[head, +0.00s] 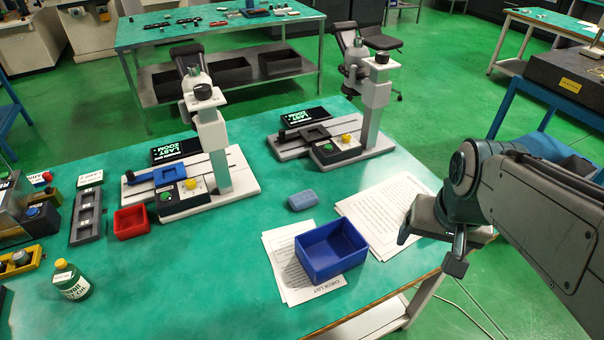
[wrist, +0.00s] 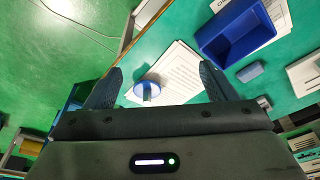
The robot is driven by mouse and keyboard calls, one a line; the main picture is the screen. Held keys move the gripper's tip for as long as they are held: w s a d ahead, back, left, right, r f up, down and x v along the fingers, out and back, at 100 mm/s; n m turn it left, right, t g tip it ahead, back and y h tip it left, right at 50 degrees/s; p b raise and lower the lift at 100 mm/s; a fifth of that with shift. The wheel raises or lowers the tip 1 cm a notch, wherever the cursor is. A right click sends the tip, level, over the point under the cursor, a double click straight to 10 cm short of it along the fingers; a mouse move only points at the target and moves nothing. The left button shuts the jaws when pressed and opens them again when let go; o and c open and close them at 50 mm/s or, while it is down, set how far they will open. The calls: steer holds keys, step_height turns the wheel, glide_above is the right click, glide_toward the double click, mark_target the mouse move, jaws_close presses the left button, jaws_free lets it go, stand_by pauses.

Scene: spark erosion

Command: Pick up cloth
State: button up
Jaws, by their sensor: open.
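A small blue-grey folded block, which looks like the cloth (head: 303,200), lies flat on the green table between the blue bin and the microscope stands. It also shows in the wrist view (wrist: 250,72), to the right of the fingers. My gripper (head: 430,248) is above the right part of the table, near its edge, to the right of the cloth and well apart from it.
A blue bin (head: 310,274) stands on papers in front of the cloth. More papers (head: 380,212) lie to the right. A blue and white round item (wrist: 147,93) shows below my gripper. Two microscope stands (head: 235,180) (head: 370,140) are behind.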

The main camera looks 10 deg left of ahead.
steer(key=w+a+r+m, duration=0.2)
steer(key=w+a, duration=0.2)
steer(key=w, duration=0.5)
steer(key=m+g+b, duration=0.2)
steer(key=m+g, duration=0.1)
steer(key=m, duration=0.4)
glide_above(303, 197)
step_height(303, 197, down, 10)
steer(key=f, duration=0.8)
steer(key=shift+w+a+f, duration=0.15)
steer(key=shift+w+a, duration=0.05)
steer(key=shift+w, duration=0.15)
steer(key=shift+s+d+f+p, duration=0.1)
steer(key=shift+s+f+p, duration=0.1)
steer(key=shift+f, duration=1.15)
steer(key=shift+s+d+f+p, duration=0.1)
steer(key=shift+f+p, duration=0.1)
steer(key=shift+f, duration=1.1)
steer(key=c, duration=1.1)
